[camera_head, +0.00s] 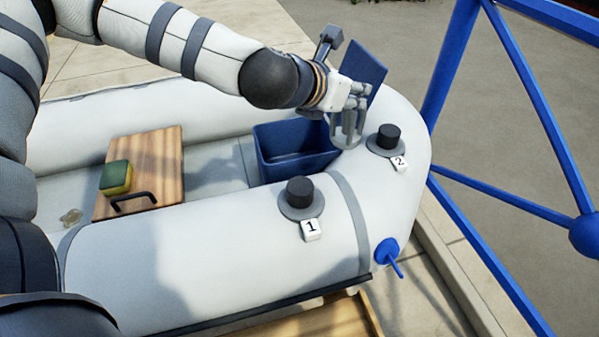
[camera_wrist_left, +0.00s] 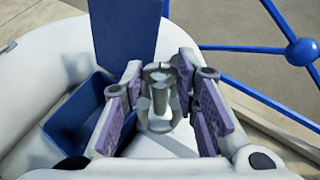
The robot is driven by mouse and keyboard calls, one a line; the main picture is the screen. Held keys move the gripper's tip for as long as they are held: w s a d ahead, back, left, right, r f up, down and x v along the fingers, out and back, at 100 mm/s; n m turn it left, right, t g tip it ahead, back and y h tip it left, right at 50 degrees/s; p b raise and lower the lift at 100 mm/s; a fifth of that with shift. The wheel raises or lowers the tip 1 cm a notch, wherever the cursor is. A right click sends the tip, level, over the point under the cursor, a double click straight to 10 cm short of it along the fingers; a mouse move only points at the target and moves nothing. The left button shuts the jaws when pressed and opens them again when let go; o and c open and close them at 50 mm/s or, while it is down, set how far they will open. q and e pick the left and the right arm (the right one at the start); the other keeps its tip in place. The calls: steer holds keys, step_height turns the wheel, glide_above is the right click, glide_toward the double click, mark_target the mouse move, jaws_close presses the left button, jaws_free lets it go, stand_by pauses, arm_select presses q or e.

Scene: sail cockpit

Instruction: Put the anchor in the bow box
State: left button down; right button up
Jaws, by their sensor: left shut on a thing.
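My left gripper (camera_head: 350,108) is shut on the grey metal anchor (camera_head: 346,133), which hangs below the fingers. In the left wrist view the anchor (camera_wrist_left: 158,98) stands between the purple-padded fingers of the gripper (camera_wrist_left: 165,100). The blue bow box (camera_head: 290,165) sits inside the dinghy with its lid (camera_head: 366,62) raised behind the gripper. The anchor is at the right end of the box in the head view, above or beside its rim; I cannot tell which. The box also shows left of the gripper in the wrist view (camera_wrist_left: 75,118). My right gripper is not in view.
The white inflatable tube carries black-capped valves 1 (camera_head: 300,195) and 2 (camera_head: 388,139) near the box. A wooden board (camera_head: 160,160) with a green-yellow sponge (camera_head: 115,177) lies left of the box. A blue frame (camera_head: 530,90) stands at right.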

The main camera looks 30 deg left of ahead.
arm_select(q)
steer(key=w+a+f+m+h+b, duration=0.2)
steer(key=w+a+f+b, duration=0.3)
steer(key=w+a, duration=0.6)
step_height(320, 180, down, 19)
steer(key=a+b, duration=0.1)
steer(key=b, duration=0.7)
steer(key=shift+s+a+b, duration=0.2)
steer(key=shift+s+b, duration=0.2)
steer(key=shift+s, duration=0.05)
steer(key=c, duration=1.3)
jaws_free()
steer(key=shift+g, duration=0.3)
steer(key=shift+c, duration=0.2)
steer(key=shift+o, duration=0.5)
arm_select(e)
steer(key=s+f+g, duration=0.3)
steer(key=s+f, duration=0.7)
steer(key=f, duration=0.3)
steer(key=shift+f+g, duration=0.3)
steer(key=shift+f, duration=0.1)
arm_select(q)
steer(key=shift+r, duration=0.1)
